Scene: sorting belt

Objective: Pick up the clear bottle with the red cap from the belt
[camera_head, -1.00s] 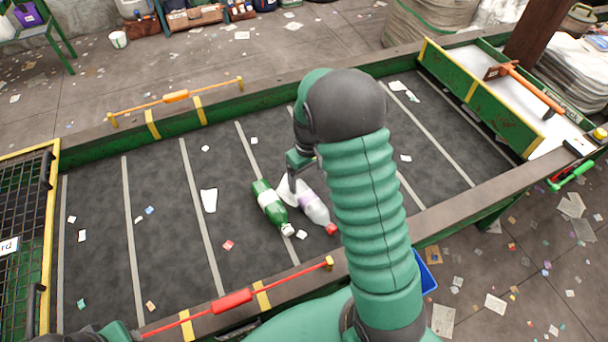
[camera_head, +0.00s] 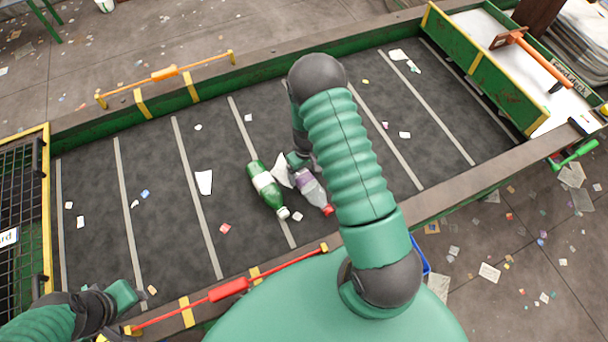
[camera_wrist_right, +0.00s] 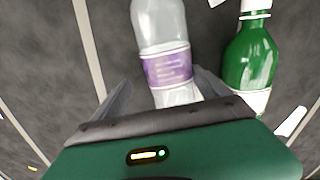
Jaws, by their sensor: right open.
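The clear bottle (camera_head: 311,188) with a purple label and red cap lies on the dark belt (camera_head: 90,200), its cap toward the near side. In the right wrist view the clear bottle (camera_wrist_right: 160,25) lies between the fingers of my right gripper (camera_wrist_right: 163,82), which is open; the red cap is out of that view. In the head view my right gripper (camera_head: 299,161) is low over the bottle's far end, partly hidden by my arm. My left gripper (camera_head: 122,294) is at the lower left, its jaws unclear.
A green bottle (camera_head: 266,186) with a white cap lies close beside the clear one; it also shows in the wrist view (camera_wrist_right: 250,60). Paper scraps lie around them. A red pull bar (camera_head: 228,290) runs along the near edge. A green-walled tray (camera_head: 490,85) stands at the right.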

